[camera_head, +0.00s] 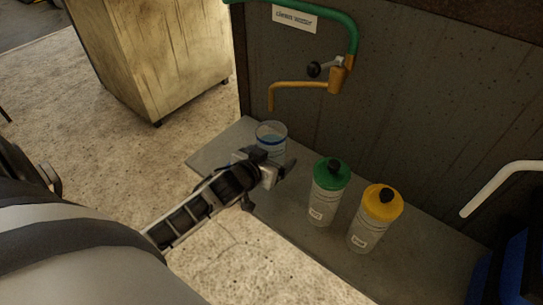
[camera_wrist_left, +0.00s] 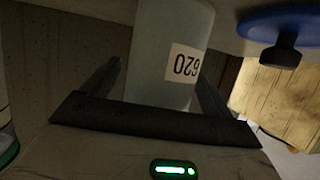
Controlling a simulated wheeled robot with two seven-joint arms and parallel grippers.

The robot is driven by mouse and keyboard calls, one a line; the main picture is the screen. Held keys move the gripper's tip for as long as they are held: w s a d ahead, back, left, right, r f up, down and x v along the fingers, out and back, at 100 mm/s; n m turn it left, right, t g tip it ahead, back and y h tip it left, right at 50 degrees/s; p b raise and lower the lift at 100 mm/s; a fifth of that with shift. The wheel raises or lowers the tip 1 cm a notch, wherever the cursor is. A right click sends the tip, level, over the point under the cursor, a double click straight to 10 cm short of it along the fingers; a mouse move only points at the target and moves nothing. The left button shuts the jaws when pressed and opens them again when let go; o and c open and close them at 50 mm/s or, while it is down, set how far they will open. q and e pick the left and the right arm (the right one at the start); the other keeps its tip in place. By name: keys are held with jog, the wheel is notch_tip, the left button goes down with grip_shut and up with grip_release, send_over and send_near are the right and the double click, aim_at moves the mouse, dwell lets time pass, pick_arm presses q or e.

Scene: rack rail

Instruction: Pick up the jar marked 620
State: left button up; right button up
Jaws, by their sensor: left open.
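The jar marked 620 (camera_wrist_left: 170,55) is pale grey in the left wrist view, with a white label that reads upside down. It appears to be the clear jar with a blue band (camera_head: 271,138) on the grey shelf in the head view; its label cannot be read there. My left gripper (camera_head: 268,183) is open, just in front of this jar at the shelf's left part. In the left wrist view, the jar shows between the two fingers of my left gripper (camera_wrist_left: 160,90). Whether they touch it, I cannot tell. My right gripper is not in view.
A green-lidded jar (camera_head: 325,194) and a yellow-lidded jar (camera_head: 373,222) stand right of the gripper on the shelf (camera_head: 295,225). An orange tap pipe (camera_head: 300,86) hangs above. A blue disc with a dark knob (camera_wrist_left: 285,25) lies beside the jar. A wooden cabinet (camera_head: 160,60) stands behind left.

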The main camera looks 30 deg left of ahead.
pick_arm(q)
jog(key=c, duration=1)
jog(key=shift+r, duration=0.15)
jog(key=c, duration=0.6)
